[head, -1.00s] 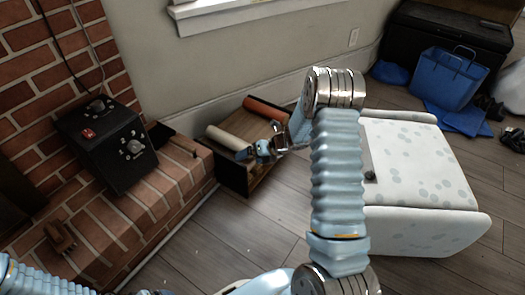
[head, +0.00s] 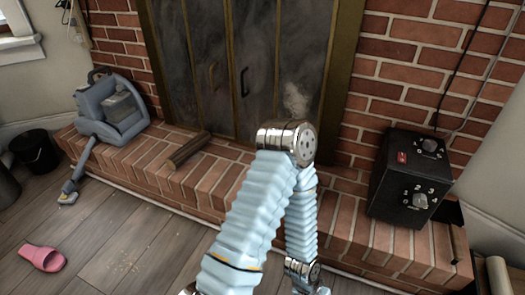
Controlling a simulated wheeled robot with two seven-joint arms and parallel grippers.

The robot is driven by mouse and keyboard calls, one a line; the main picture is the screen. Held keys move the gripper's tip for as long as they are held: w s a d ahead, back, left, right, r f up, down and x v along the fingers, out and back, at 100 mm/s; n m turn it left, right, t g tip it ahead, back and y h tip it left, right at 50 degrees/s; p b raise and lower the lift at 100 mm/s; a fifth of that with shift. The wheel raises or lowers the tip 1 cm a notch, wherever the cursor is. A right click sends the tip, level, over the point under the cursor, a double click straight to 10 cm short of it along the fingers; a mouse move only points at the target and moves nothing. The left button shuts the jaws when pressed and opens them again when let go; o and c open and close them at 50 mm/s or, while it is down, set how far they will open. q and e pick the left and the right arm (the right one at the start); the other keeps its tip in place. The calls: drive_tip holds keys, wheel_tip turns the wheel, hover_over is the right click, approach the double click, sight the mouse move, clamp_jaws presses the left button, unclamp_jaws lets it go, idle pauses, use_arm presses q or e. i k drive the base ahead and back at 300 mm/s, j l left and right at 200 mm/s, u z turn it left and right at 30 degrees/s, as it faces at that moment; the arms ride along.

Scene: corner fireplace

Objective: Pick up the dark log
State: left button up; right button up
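A dark brown log (head: 188,150) lies on the brick hearth in front of the metal fireplace doors, left of centre. Another dark, narrow piece (head: 457,243) lies at the hearth's right end, beside the black box; I cannot tell exactly what it is. One of my arms rises from the bottom centre, bends at a metal joint, and drops again to the right of the log. Its gripper is not visible at the bottom edge. My other gripper is also out of view. Nothing of mine touches the brown log.
A black control box (head: 410,178) stands on the hearth (head: 325,222) at right. A blue-grey vacuum cleaner (head: 112,108) stands at the left end. A pink slipper (head: 42,258) lies on the floor and a black bucket (head: 35,150) stands at far left. A pale cylinder (head: 497,276) shows at lower right.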

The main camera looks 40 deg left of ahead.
sight(176, 160)
drive_tip(key=l+u, duration=0.15)
drive_tip(key=u, duration=0.3)
drive_tip(key=i+l+u, duration=0.1)
drive_tip(key=u, duration=0.4)
drive_tip(key=l+u, duration=0.2)
drive_tip(key=u, duration=0.25)
